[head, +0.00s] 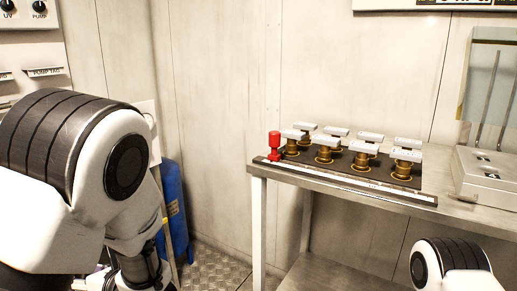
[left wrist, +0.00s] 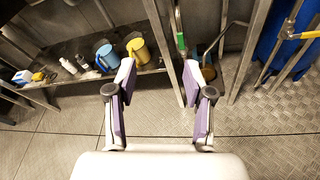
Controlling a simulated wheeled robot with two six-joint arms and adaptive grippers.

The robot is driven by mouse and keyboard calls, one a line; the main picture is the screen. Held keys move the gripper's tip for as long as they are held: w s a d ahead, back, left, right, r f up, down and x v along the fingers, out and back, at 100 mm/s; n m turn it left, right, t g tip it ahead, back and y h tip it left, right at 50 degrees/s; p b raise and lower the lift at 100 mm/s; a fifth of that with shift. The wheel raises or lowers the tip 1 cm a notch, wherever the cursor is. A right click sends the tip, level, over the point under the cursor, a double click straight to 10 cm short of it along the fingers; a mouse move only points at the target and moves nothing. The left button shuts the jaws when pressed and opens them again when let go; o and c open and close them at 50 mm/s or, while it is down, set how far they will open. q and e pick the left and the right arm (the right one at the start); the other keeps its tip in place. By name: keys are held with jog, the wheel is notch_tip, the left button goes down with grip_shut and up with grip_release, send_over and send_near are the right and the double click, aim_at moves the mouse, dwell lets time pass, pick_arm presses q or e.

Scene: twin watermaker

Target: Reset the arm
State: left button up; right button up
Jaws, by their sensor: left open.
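My left gripper (left wrist: 160,82) shows in the left wrist view with its two fingers spread apart and nothing between them. It hangs above a tread-plate floor (left wrist: 65,140), in front of a low shelf. In the head view my left arm fills the left side, bent downward, and its gripper cannot be made out there. Only a rounded link of my right arm shows at the bottom right of the head view. My right gripper is not in view.
In the head view a metal table (head: 335,187) carries a rack of brass fittings with white tags and a red piece (head: 275,146). A grey box (head: 487,178) stands right. A blue tank (head: 175,205) stands behind my left arm. Jugs (left wrist: 138,50) sit on the shelf.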

pick_arm(q)
jog(key=s+d+f+n+g+h+p, duration=0.1)
jog(key=s+f+n+g+h+p, duration=0.1)
jog(key=s+g+p, duration=0.5)
jog(key=s+f+n+g+h+p, duration=0.25)
jog(key=s+p, duration=0.35)
jog(key=s, duration=0.5)
jog(key=s+d+n+g+h+p, duration=0.4)
jog(key=s+d+n+h+p, duration=0.6)
jog(key=s, duration=0.5)
jog(key=w+d+f+n+t, duration=0.3)
jog(key=w+f+n+t, duration=0.2)
jog(key=w+n+t, duration=0.3)
jog(key=w+n+b, duration=0.1)
jog(key=w+n, duration=0.1)
jog(key=n, duration=0.1)
jog(key=shift+w+f, duration=0.25)
jog(key=shift+w, duration=0.05)
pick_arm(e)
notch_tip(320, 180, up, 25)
pick_arm(q)
jog(key=shift+n+t, duration=0.25)
